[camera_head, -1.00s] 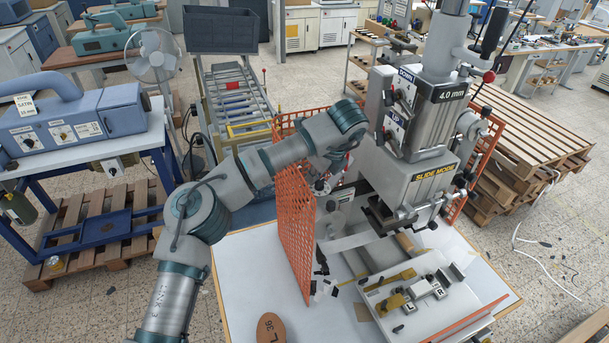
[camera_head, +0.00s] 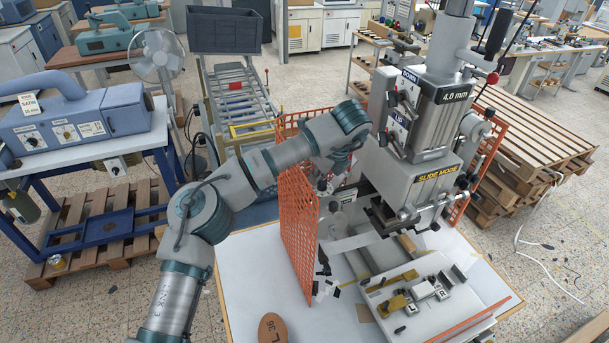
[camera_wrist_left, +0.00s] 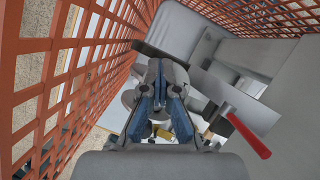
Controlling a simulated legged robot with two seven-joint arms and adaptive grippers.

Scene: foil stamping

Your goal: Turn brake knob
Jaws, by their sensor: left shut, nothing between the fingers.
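The stamping machine (camera_head: 425,185) stands on the table behind an orange mesh guard. My left arm reaches over to the machine's left side, between the guard and the machine. My left gripper (camera_wrist_left: 163,68) shows in the left wrist view, its blue-padded fingers meeting at the tips, shut and empty. Grey round parts lie around and behind the fingers. I cannot tell surely which one is the brake knob, or whether the fingers touch it. In the head view, the gripper is mostly hidden by my arm and the guard. My right gripper is not in view.
The orange mesh guard (camera_head: 299,232) stands close on the left of my gripper; its mesh (camera_wrist_left: 40,95) also fills the left of the wrist view. A red-handled lever (camera_wrist_left: 248,137) is at the right there. A brown shoe-sole shape (camera_head: 273,328) lies on the white tabletop (camera_head: 245,265).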

